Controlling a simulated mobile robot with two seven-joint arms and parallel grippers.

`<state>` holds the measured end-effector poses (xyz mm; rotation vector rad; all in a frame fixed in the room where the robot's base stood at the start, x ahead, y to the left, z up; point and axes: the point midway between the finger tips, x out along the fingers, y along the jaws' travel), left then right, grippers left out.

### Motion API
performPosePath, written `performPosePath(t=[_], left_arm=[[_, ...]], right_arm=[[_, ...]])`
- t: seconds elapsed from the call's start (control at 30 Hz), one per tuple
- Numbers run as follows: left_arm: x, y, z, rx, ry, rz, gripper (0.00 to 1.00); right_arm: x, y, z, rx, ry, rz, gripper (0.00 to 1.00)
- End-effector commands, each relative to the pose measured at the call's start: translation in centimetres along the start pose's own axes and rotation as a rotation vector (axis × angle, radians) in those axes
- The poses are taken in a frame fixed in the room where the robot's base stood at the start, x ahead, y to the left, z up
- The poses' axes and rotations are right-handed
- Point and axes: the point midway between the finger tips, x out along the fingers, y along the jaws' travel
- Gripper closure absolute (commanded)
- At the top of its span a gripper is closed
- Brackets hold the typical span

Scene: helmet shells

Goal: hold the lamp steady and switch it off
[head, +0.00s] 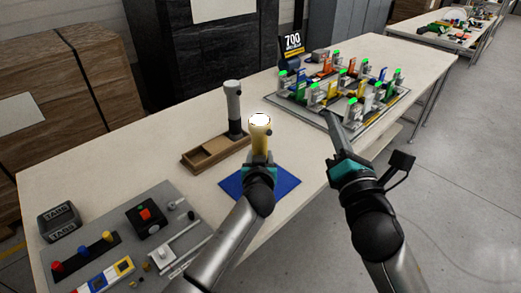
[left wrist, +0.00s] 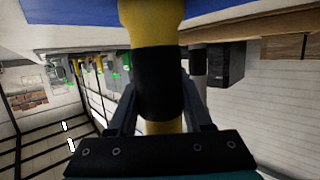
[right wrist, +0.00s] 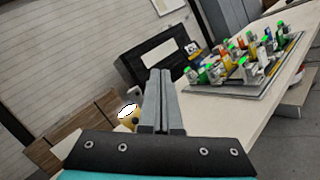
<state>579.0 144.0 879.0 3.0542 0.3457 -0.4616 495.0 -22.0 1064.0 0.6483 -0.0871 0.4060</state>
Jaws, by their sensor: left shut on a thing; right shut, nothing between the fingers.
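The lamp (head: 261,143) is a yellow torch, upright above a blue mat, with its white top glowing. In the left wrist view its yellow body has a black band (left wrist: 158,80). My left gripper (head: 260,168) is shut on the lamp, with a finger on each side of the body. The switch cannot be made out. My right gripper (head: 331,121) is shut and empty, to the right of the lamp and apart from it. The right wrist view shows its fingers (right wrist: 163,75) together, with the lamp's lit head (right wrist: 128,111) at their left.
A dark grey torch (head: 233,105) stands at a wooden tray (head: 204,156) behind the lamp. A grey board (head: 165,205) with switches lies front left. A rack of coloured parts (head: 325,112) stands back right. The blue mat (head: 285,183) lies near the table's right edge.

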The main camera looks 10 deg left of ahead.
Motion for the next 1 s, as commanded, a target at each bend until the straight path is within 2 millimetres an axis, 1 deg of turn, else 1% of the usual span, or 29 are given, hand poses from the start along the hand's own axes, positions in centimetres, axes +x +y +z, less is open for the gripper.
performPosePath(t=[0.03, 0.1, 0.3, 0.4, 0.53, 0.67, 1.0], left_arm=[[0.0, 0.0, 0.1, 0.0, -0.002, 0.0, 1.0], [0.0, 0.0, 0.1, 0.0, -0.002, 0.0, 1.0], [0.0, 0.0, 0.1, 0.0, -0.002, 0.0, 1.0], [0.0, 0.0, 0.1, 0.0, -0.002, 0.0, 1.0], [0.0, 0.0, 0.1, 0.0, -0.002, 0.0, 1.0], [0.0, 0.0, 0.1, 0.0, -0.002, 0.0, 1.0], [0.0, 0.0, 0.1, 0.0, -0.002, 0.0, 1.0]], right_arm=[[-0.3, -0.2, -0.8, 0.077, 0.032, -0.044, 1.0], [-0.8, -0.6, -2.0, 0.172, 0.083, -0.105, 1.0], [-2.5, -0.8, -5.6, 0.363, 0.226, -0.232, 1.0], [-3.1, -0.7, -6.7, 0.411, 0.274, -0.266, 1.0], [-3.4, -0.5, -7.5, 0.438, 0.303, -0.285, 1.0], [-2.7, -0.1, -8.0, 0.444, 0.305, -0.288, 1.0], [1.0, 1.9, -10.2, 0.441, 0.304, -0.286, 1.0]])
